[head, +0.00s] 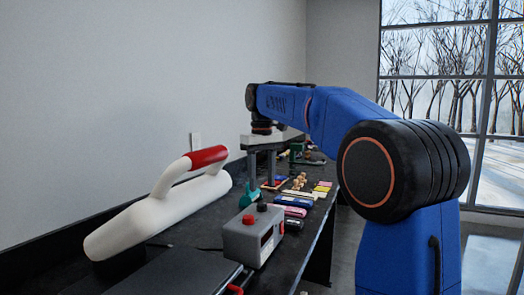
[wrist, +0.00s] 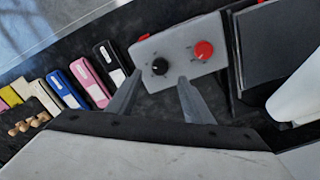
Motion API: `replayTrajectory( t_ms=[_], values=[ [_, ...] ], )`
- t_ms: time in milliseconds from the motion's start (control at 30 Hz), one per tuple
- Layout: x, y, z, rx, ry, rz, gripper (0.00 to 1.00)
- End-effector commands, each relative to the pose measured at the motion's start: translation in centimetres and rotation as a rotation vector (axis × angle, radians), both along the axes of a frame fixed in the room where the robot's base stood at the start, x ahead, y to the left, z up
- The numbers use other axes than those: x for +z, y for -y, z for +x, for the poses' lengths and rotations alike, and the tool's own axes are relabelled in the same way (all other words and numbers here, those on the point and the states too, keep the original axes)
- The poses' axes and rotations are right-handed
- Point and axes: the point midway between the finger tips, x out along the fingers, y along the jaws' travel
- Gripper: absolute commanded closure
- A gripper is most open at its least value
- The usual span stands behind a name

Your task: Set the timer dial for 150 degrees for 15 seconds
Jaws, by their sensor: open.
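A grey control box (head: 252,235) stands on the dark bench in the head view, with a black knob (head: 261,207) and a red knob (head: 248,220) on top. In the wrist view the box (wrist: 178,72) shows its top face, with the black knob (wrist: 160,66) at left and the red knob (wrist: 203,50) at right. I cannot read its markings. My gripper (wrist: 157,93) is open and empty in the wrist view, its two fingers apart and pointing toward the box, the tips near its edge by the black knob. In the head view my gripper (head: 262,185) is above the bench, behind the box.
A white press with a red handle grip (head: 207,157) stands left of the box, beside a dark flat plate (head: 160,272). Several coloured items, including a black one (wrist: 110,60), a pink one (wrist: 90,83) and a blue one (wrist: 68,89), lie in a row beside the box.

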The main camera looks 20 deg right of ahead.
Motion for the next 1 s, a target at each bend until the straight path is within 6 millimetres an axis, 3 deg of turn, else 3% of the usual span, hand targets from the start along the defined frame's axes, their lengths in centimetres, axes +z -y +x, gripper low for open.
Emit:
replayTrajectory(
  t_ms=[300,500,700,1000],
  values=[
    [6.4,0.0,0.1,0.000,0.003,0.000,0.54],
    [9.2,0.0,0.1,0.000,0.002,0.000,0.54],
    [10.4,0.0,0.0,0.000,0.001,0.000,0.54],
    [10.6,0.0,0.0,0.000,0.000,0.000,0.54]
  ],
)
